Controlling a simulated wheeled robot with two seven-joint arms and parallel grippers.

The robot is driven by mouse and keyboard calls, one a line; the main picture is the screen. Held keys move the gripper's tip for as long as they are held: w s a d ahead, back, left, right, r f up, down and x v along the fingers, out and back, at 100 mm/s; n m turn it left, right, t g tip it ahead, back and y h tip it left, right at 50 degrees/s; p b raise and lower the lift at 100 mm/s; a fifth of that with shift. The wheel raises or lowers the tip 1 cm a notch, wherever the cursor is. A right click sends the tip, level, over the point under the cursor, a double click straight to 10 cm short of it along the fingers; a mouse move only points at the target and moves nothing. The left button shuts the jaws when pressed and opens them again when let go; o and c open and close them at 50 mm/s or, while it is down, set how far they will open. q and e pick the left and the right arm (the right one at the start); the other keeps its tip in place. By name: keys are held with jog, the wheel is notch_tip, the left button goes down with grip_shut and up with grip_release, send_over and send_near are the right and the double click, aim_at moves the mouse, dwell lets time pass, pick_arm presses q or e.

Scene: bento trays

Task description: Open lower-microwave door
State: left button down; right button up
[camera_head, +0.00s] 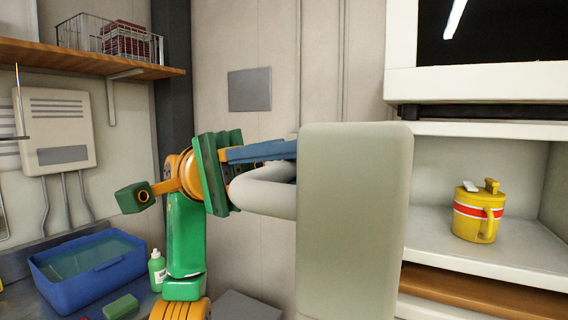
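A thick, rounded pale beige panel (352,225) stands upright in the middle, and looks like the lower-microwave door swung out toward me. A curved beige handle (262,192) sticks out from its left side. My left gripper (284,157), with a green body and blue fingers, reaches in from the left at the handle's height. Its fingers lie along and just above the handle, and their tips pass behind the panel. Whether they touch or clasp the handle is hidden. My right gripper is out of view.
Right of the panel is an open white compartment with a yellow, red-banded mug (479,212). An upper unit with a dark window (495,30) sits above. At left are a blue tub (90,268), a small bottle (157,270), a green block (121,307) and a wooden shelf (85,62).

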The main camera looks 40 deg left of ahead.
pick_arm(q)
jog(key=c, duration=0.8)
grip_release()
jog(key=shift+c, duration=0.2)
jog(key=shift+w+d, duration=0.1)
jog(key=shift+d, duration=0.1)
jog(key=v, duration=0.7)
jog(key=shift+a, duration=0.1)
